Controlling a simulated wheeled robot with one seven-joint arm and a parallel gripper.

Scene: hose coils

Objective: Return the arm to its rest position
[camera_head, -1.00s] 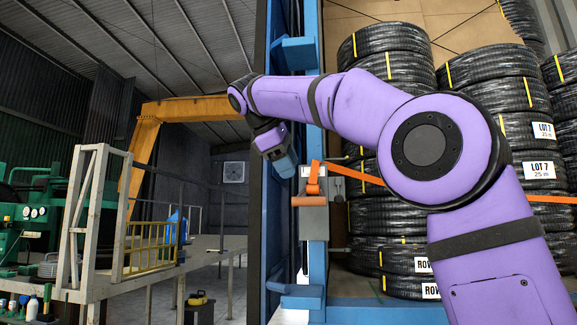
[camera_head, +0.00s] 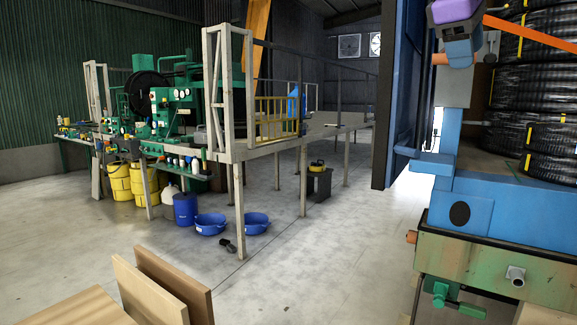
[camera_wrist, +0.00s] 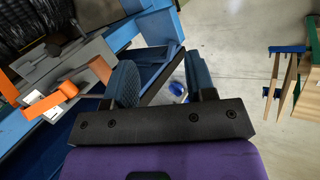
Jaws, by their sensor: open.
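My gripper (camera_wrist: 162,80) has its two dark blue-grey fingers apart with nothing held between them. In the head view, my gripper (camera_head: 462,52) hangs at the top right below a purple wrist link, in front of the blue container frame; the rest of the arm is out of view. In the wrist view, a grey ratchet plate (camera_wrist: 65,62) with an orange handle (camera_wrist: 48,102) lies left of the fingers, apart from them. An orange strap (camera_head: 530,33) runs right from this area across the black hose coils (camera_head: 520,95).
The blue container frame (camera_head: 450,130) stands close by the gripper. A raised platform with a white railing (camera_head: 222,100) and green machinery (camera_head: 170,110) stand left. Blue basins (camera_head: 210,224) and yellow bins (camera_head: 118,180) sit on the floor. Wooden boards (camera_head: 165,285) are at front; the middle floor is open.

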